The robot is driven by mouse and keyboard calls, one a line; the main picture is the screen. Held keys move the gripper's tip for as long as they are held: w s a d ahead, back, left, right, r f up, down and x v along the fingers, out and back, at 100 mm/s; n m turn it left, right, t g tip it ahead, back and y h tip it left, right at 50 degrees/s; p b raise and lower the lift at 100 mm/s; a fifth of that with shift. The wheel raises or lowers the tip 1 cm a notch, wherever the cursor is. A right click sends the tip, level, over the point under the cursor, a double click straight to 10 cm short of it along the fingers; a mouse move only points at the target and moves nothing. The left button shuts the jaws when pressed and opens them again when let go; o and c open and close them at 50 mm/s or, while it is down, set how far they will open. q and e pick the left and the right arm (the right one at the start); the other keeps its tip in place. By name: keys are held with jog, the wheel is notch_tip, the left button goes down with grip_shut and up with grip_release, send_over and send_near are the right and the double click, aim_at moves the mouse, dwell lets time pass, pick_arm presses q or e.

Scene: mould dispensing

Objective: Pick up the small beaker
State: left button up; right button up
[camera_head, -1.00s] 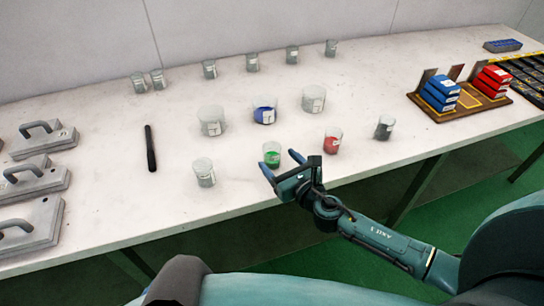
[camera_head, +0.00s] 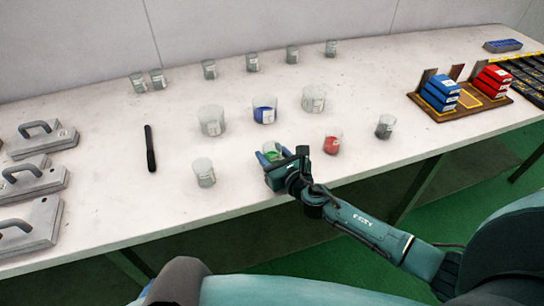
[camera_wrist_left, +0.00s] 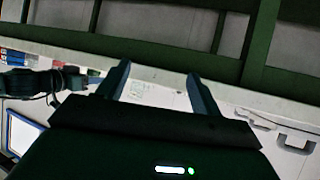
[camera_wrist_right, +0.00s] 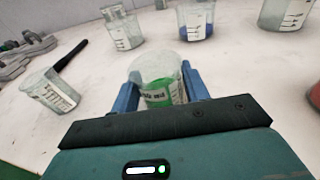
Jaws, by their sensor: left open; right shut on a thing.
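The small beaker with green contents (camera_head: 271,152) stands near the front edge of the white table. My right gripper (camera_head: 272,160) is at it, its fingers on either side. In the right wrist view the beaker (camera_wrist_right: 158,82) sits between the two blue fingers (camera_wrist_right: 160,92), which are shut on it. A label shows on its front. Its lower part is hidden by the gripper. I cannot tell whether it has left the table. My left gripper (camera_wrist_left: 160,88) shows in the left wrist view, open with nothing between its fingertips.
A clear beaker (camera_head: 204,172) stands to the left, a red-filled beaker (camera_head: 332,142) to the right, and a dark-filled beaker (camera_head: 384,126) beyond it. A blue-filled beaker (camera_head: 264,109) stands behind. A black stick (camera_head: 150,148) and grey handled blocks (camera_head: 30,222) lie further left.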

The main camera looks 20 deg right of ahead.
jog(key=c, duration=0.3)
notch_tip(320, 180, up, 3)
jog(key=shift+r+p, duration=0.1)
jog(key=shift+p, duration=0.95)
notch_tip(320, 180, up, 6)
jog(key=p, duration=0.3)
notch_tip(320, 180, up, 11)
jog(key=p, duration=0.2)
send_over(272, 146)
jog(key=s, duration=0.2)
pick_arm(q)
jog(key=r, duration=0.1)
jog(key=a+r, duration=0.1)
jog(key=s+a+r, duration=0.1)
jog(key=shift+r+n+g+y, duration=0.1)
jog(key=shift+n+g+y, duration=0.2)
jog(key=shift+g+y, duration=0.1)
pick_arm(e)
jog(key=shift+a, duration=0.35)
jog(key=shift+s, duration=0.1)
